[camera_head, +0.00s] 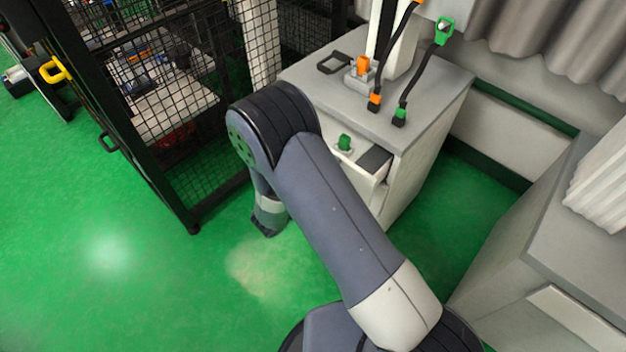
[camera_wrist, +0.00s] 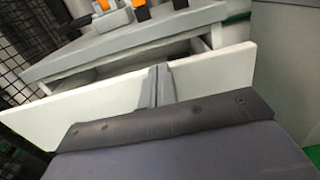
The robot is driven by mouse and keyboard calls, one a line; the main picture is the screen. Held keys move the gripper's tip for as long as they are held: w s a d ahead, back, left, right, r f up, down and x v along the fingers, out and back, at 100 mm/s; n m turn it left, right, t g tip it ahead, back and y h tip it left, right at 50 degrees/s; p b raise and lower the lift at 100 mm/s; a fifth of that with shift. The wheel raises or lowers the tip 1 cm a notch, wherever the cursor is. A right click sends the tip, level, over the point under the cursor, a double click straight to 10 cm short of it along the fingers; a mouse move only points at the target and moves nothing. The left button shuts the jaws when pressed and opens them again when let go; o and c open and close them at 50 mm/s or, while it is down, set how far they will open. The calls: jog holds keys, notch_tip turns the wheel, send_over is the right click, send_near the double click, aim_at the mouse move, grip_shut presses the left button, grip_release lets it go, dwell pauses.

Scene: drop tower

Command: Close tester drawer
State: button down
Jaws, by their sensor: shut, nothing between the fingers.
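The tester is a pale cabinet (camera_head: 425,160) with a grey top (camera_head: 430,110). Its drawer (camera_head: 384,192) stands partly open below the top, and my arm hides much of it in the head view. In the wrist view the white drawer front (camera_wrist: 215,80) runs across the picture, with a dark gap between it and the cabinet. My gripper (camera_wrist: 159,82) is shut and empty, its fingers in front of the drawer front near its middle. I cannot tell whether they touch it. The gripper is hidden behind my arm in the head view.
A black mesh cage (camera_head: 180,130) stands to the left of the tester. A grey cabinet (camera_head: 560,230) stands at the right. An orange part (camera_head: 363,66) and hanging cables are on the tester top. Green floor (camera_head: 110,240) is free at the left.

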jog(key=shift+b+x, duration=0.35)
jog(key=shift+x, duration=2.75)
jog(key=shift+a, duration=0.1)
